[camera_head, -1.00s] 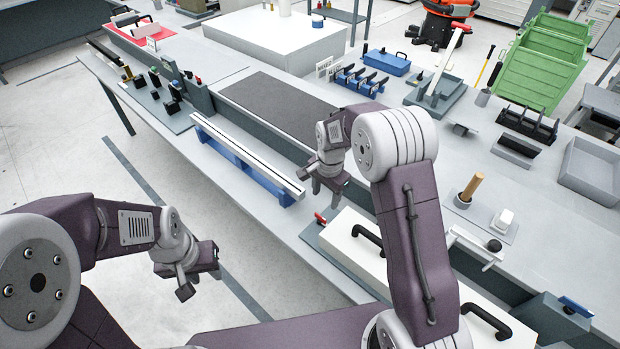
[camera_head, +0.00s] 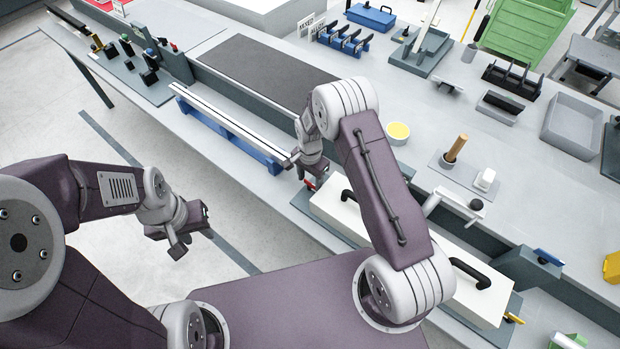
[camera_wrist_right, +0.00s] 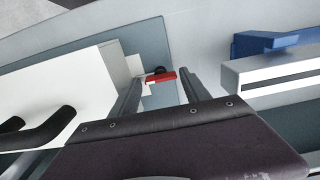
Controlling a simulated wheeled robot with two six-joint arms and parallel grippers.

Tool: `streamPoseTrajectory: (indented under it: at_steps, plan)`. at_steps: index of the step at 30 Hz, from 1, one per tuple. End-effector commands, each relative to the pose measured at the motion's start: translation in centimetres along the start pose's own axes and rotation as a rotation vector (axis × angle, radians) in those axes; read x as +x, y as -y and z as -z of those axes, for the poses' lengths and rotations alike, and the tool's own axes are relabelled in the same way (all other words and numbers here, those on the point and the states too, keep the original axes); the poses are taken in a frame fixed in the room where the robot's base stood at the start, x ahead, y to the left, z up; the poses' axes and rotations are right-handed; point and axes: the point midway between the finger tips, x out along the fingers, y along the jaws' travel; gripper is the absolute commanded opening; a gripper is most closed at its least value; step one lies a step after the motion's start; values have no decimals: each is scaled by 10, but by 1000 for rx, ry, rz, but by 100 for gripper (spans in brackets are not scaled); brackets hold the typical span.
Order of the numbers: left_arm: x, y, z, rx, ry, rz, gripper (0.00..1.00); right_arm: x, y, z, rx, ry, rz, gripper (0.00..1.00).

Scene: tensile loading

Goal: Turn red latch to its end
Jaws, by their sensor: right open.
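The red latch (camera_wrist_right: 161,77) shows in the right wrist view, a short red bar with a dark round knob at the corner of a white box. It lies between my right fingertips in the picture; I see no contact. In the head view the latch (camera_head: 309,184) is a small red spot just below my right gripper, partly hidden by it. My right gripper (camera_head: 305,171) is open and empty, and its fingers (camera_wrist_right: 162,86) point toward the latch. My left gripper (camera_head: 194,232) hangs empty over the floor at the left, its fingers seen apart.
The white box (camera_head: 335,205) with black handles (camera_head: 348,195) is close to the right of my right gripper. A blue and white rail (camera_head: 225,125) lies to its left. A yellow-topped round container (camera_head: 398,132) and a wooden-handled tool (camera_head: 456,147) stand farther right.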

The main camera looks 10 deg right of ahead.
Motion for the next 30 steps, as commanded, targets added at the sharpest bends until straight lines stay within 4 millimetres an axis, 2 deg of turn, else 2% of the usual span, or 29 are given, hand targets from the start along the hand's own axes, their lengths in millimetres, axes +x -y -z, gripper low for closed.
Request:
streamPoseTrajectory:
  at_steps: [8,13,14,23,30]
  plan:
    - [0,0,0,0,0,0,36,4,0,0,0,0,0,55]
    - [0,0,0,0,0,0,36,4,0,0,0,-1,1,10]
    - [0,0,0,0,0,0,36,4,0,0,0,-1,1,5]
    - [1,0,0,0,0,0,36,3,1,0,-42,-1,1,5]
    - [4,0,0,0,0,0,36,3,1,0,-193,-2,3,5]
